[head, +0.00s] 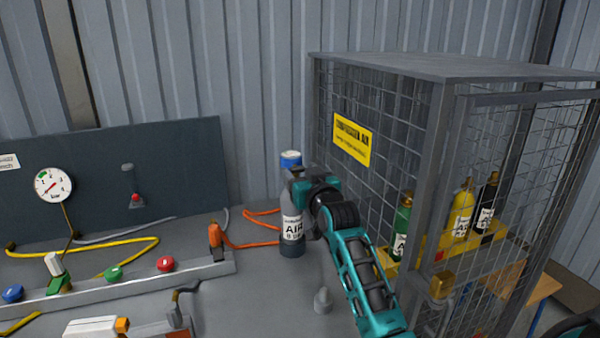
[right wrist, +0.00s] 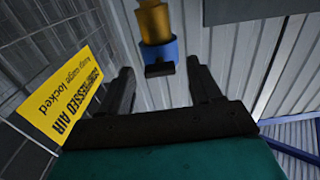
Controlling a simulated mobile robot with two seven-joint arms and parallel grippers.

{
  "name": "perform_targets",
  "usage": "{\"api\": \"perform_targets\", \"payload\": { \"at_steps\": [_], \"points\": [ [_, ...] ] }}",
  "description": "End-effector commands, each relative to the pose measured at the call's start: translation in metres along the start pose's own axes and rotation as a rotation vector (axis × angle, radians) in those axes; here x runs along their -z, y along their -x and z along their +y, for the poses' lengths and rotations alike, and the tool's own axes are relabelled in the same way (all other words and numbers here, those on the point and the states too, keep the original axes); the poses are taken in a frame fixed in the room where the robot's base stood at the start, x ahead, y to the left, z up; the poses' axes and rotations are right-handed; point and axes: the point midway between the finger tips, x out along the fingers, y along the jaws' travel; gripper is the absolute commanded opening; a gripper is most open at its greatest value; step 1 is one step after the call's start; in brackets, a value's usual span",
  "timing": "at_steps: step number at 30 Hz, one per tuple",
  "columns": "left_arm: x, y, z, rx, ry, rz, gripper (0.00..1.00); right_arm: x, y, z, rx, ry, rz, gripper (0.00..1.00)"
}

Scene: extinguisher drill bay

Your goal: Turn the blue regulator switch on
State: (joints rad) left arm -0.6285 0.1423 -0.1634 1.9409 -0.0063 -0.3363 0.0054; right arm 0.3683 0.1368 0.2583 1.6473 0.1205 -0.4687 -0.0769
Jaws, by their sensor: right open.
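A blue regulator part with a white top (head: 290,158) sits at the top of a grey cylinder (head: 291,236) labelled AIR, which stands upright on the bench. My right gripper (head: 301,184) is at the cylinder's neck, just below the blue part, and hides some of it. In the right wrist view, a blue collar (right wrist: 159,55) on a brass body (right wrist: 152,22) ends in a small black block (right wrist: 160,70). My right gripper (right wrist: 160,77) is open, its fingers apart on either side of the black block. I cannot tell whether they touch it. My left gripper is out of view.
A wire cage (head: 440,95) with several bottles stands right of the cylinder. A rail (head: 130,282) with blue, green and red knobs lies to the left, with hoses behind it. A gauge (head: 54,186) is on the dark panel. A grey peg (head: 322,300) stands in front.

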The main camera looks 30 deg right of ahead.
Motion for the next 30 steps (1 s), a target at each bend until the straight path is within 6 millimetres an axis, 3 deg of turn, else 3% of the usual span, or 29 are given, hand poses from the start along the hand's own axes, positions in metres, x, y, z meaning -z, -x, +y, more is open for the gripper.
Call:
{"api": "perform_targets", "payload": {
  "at_steps": [14,30],
  "points": [
    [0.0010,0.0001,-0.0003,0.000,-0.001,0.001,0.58,0.0002,-0.0105,0.0002,0.000,0.000,0.000,0.64],
    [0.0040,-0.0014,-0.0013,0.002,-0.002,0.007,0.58,0.0001,-0.0103,0.0002,0.000,0.000,0.000,0.12]
  ]
}}
